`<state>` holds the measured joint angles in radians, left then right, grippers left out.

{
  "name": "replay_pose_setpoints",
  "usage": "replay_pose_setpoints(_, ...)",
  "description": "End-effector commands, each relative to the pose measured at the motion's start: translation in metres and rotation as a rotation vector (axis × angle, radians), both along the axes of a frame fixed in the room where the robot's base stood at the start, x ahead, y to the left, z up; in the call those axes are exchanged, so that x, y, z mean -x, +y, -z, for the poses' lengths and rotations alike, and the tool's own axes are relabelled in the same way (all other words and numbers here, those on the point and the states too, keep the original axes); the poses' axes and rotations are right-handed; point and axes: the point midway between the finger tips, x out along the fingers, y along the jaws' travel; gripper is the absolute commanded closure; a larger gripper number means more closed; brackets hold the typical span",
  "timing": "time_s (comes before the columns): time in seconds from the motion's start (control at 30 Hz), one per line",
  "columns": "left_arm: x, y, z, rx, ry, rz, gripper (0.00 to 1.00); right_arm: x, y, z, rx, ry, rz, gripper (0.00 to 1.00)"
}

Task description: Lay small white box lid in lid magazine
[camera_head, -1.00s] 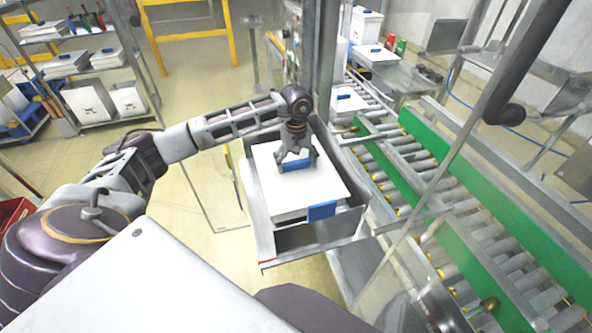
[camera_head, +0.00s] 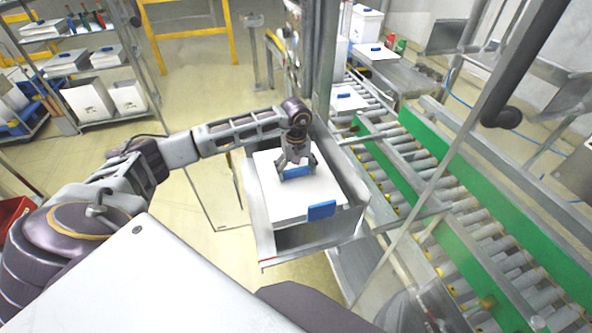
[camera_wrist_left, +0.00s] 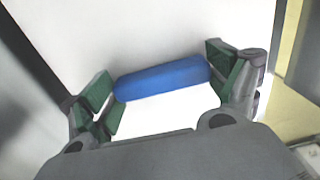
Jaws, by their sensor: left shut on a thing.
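The small white box lid (camera_head: 270,188) is a flat white panel with a blue grip bar (camera_head: 297,171). It lies level within the grey metal walls of the lid magazine (camera_head: 361,182); whether it rests on something underneath is hidden. My left gripper (camera_head: 296,172) points down and is shut on the lid's blue bar. In the left wrist view the bar (camera_wrist_left: 162,78) sits between the two green-padded fingers. A second blue piece (camera_head: 321,211) shows at the magazine's near right edge. My right gripper is not in view.
A roller conveyor with green side rails (camera_head: 402,174) runs along the right. A metal post (camera_head: 323,60) stands just behind the magazine. Shelves with white boxes (camera_head: 88,101) stand at the back left. Open floor lies left of the magazine.

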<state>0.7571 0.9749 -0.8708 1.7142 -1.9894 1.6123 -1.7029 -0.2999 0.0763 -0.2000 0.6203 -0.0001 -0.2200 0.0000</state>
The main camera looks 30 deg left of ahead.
Motion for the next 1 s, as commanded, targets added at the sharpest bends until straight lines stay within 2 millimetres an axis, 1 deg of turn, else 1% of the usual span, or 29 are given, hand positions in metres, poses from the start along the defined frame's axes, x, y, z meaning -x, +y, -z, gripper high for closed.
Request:
replay_pose_setpoints(0.13,0.0,0.0,0.003,0.0,-0.001,0.0,0.44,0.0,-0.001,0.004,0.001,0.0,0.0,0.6)
replay_pose_setpoints(0.17,0.0,0.0,0.003,0.0,0.0,0.0,0.09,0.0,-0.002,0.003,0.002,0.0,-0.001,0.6)
replay_pose_setpoints(0.23,0.0,0.0,0.003,0.0,0.0,0.0,0.0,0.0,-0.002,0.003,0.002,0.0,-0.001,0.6)
replay_pose_setpoints(0.77,0.0,0.0,0.001,0.0,0.0,0.0,0.0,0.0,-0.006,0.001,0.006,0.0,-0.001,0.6)
replay_pose_setpoints(0.87,0.0,0.0,-0.002,0.0,0.0,0.0,0.0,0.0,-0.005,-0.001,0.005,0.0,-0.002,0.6)
replay_pose_setpoints(1.0,-0.001,0.0,-0.015,0.0,-0.003,0.0,0.0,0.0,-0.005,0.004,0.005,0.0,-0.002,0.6)
